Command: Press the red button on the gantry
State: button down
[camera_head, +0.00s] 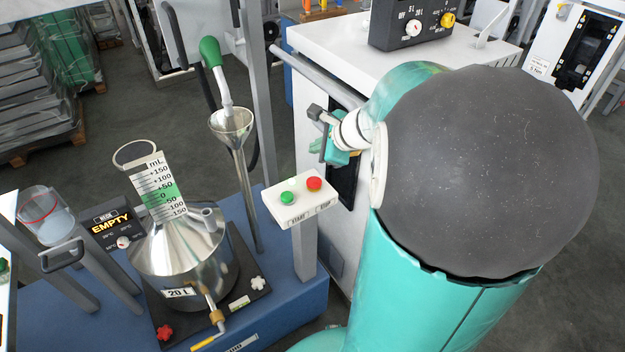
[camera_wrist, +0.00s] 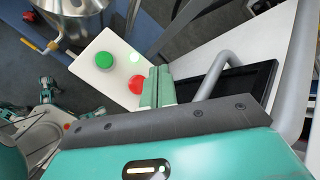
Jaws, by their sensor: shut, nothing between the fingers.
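The red button (camera_head: 314,184) is on the right of a white box on a grey post, with a green button (camera_head: 287,198) to its left. In the wrist view the red button (camera_wrist: 137,84) lies just left of my gripper's fingers (camera_wrist: 158,72), and the green button (camera_wrist: 104,61) is further left. The fingers are closed together and empty. They appear above the box and beside the red button; I cannot tell the exact gap. In the head view my arm hides most of my gripper, and only teal parts show near the box.
A steel vessel (camera_head: 180,250) with a funnel (camera_head: 231,122) and green-handled lever (camera_head: 211,52) stands left of the box. A white cabinet (camera_head: 335,45) is behind my arm. In the wrist view a grey bar handle (camera_wrist: 213,75) is close to the fingers' right.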

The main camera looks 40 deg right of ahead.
aim_at(317, 182)
jog(key=shift+f, duration=3.85)
jog(key=shift+f, duration=0.1)
jog(key=shift+f, duration=0.3)
jog(key=shift+f, duration=0.45)
jog(key=shift+r, duration=0.9)
jog(key=shift+r, duration=2.5)
